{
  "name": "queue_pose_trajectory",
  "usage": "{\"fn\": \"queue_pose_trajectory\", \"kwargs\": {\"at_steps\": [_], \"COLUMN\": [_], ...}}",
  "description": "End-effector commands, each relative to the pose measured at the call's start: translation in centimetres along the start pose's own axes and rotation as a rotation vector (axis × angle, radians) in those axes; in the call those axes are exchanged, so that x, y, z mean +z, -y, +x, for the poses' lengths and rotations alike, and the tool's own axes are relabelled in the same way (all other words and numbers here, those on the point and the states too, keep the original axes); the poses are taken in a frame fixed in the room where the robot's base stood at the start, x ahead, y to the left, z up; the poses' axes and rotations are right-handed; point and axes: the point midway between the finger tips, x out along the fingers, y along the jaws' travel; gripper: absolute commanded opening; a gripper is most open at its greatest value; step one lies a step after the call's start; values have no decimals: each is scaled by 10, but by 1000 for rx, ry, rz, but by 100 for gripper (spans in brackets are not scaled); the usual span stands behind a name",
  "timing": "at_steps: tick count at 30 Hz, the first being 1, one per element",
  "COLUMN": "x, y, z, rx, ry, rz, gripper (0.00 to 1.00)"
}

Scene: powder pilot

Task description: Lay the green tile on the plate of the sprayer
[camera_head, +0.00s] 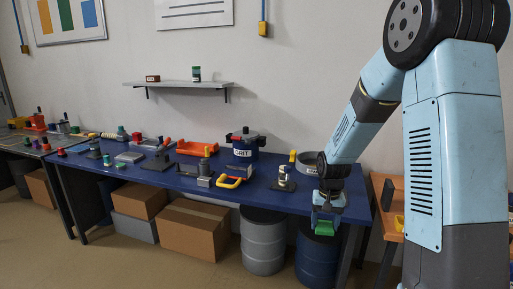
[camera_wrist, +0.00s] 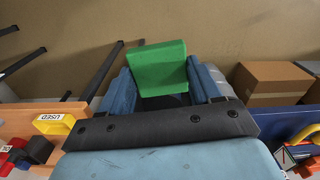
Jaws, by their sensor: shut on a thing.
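My gripper (camera_head: 325,220) hangs at the front right of the blue table, in front of its edge. It is shut on the green tile (camera_head: 324,229), which sits below its fingers. In the wrist view the green tile (camera_wrist: 158,66) shows between the two blue fingers of my gripper (camera_wrist: 162,82), tilted a little. Several small grey machines stand on the table; one has a flat base and an upright part (camera_head: 160,157). I cannot tell which of them is the sprayer, and its plate is not clear to me.
The blue table (camera_head: 262,200) holds a dark blue pot (camera_head: 244,143), a yellow-handled tool (camera_head: 232,182) and an orange tray (camera_head: 197,148). Drums (camera_head: 263,240) and cardboard boxes (camera_head: 195,230) stand below. An orange rack with a yellow "USED" bin (camera_wrist: 54,124) is beside my arm.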

Motion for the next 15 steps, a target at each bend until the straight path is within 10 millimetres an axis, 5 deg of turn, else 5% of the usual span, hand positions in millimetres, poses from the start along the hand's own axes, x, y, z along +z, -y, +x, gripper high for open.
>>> {"fn": "queue_pose_trajectory", "kwargs": {"at_steps": [15], "x": [-106], "y": [7], "z": [76], "rx": [6], "ry": [1], "rz": [-137], "gripper": [30]}}
